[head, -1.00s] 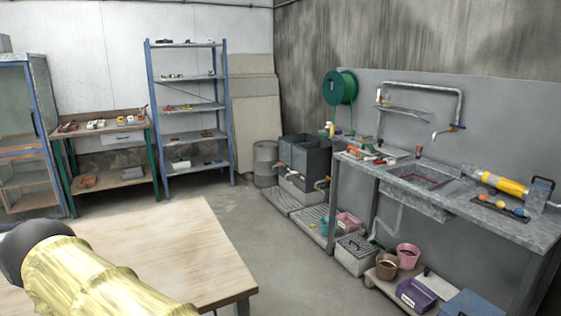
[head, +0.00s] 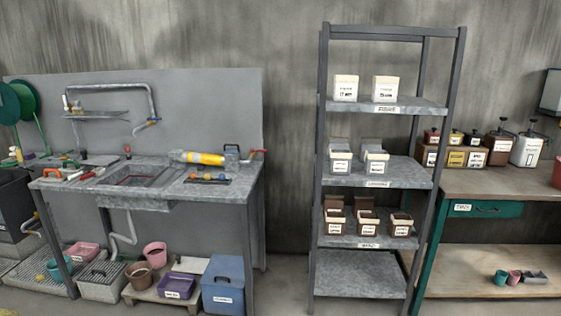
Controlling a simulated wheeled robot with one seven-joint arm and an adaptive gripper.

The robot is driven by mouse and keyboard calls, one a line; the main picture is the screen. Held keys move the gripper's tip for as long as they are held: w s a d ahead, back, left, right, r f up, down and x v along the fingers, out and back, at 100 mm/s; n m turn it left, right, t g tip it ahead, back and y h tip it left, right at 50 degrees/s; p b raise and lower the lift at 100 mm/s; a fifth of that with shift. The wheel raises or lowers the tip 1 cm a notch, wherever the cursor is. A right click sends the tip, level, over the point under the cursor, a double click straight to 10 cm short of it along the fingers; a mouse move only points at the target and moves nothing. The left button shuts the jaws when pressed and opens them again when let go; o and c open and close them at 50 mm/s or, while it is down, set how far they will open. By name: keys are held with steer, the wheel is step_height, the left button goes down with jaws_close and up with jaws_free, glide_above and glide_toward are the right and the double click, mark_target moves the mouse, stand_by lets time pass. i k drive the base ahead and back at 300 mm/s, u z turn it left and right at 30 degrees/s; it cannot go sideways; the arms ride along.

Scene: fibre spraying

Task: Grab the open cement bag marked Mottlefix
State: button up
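I cannot make out a bag marked Mottlefix; the labels are too small to read. A grey metal shelf rack (head: 322,150) stands right of centre in the head view. Two cream labelled containers (head: 346,88) sit on its top loaded shelf. Brown labelled containers (head: 401,225) stand on the shelf below, some with dark open tops. I cannot tell whether any of these is the cement bag. My gripper is not in view.
A sink bench (head: 160,180) stands at left, with a blue box (head: 223,284) and tubs below. A workbench (head: 500,184) with brown and white containers is at right, a teal drawer (head: 487,208) beneath. The rack's bottom shelf (head: 360,275) is empty.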

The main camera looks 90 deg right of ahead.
mark_target(376, 161)
steer(key=z, duration=0.35)
steer(key=k, duration=0.35)
steer(key=z, duration=2.25)
steer(key=i, duration=1.65)
